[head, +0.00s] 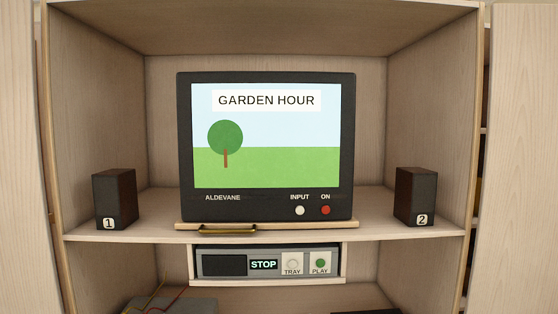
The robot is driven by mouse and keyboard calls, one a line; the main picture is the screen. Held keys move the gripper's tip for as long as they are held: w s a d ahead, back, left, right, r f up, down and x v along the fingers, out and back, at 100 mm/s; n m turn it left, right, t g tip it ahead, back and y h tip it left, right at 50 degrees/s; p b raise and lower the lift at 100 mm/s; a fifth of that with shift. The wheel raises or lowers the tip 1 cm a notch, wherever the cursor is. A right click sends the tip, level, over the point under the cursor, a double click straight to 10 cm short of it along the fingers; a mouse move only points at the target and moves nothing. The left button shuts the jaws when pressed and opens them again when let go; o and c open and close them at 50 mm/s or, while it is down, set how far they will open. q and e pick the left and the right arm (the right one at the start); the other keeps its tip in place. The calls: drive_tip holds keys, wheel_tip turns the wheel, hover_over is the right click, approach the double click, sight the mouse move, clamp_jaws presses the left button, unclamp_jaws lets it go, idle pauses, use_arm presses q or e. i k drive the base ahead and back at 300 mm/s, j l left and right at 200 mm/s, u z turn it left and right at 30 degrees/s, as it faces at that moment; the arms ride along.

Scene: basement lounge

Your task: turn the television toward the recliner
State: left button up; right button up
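The television (265,206) is a dark boxy set labelled ALDEVANE in the middle of the cabinet shelf. Its lit screen shows GARDEN HOUR above a tree on grass, and it faces me nearly straight on. It stands on a thin light wooden board (310,225) with a brass-coloured handle (227,230) at its front left edge. A white INPUT button and a red ON button are at its lower right. The recliner is not in view. Neither of my grippers is in view.
Speaker 1 (115,198) stands left of the television and speaker 2 (415,196) right, with shelf room between. A player (225,265) showing STOP sits below. Cabinet side walls enclose the set. A grey box (180,306) with thin cables is at the lower left.

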sight(255, 148)
drive_tip(key=i+l+u, duration=0.1)
drive_tip(key=u, duration=0.25)
drive_tip(key=i+l+u, duration=0.2)
drive_tip(key=u, duration=0.15)
drive_tip(key=i+l+u, duration=0.35)
drive_tip(key=k+j, duration=0.05)
drive_tip(key=j, duration=0.05)
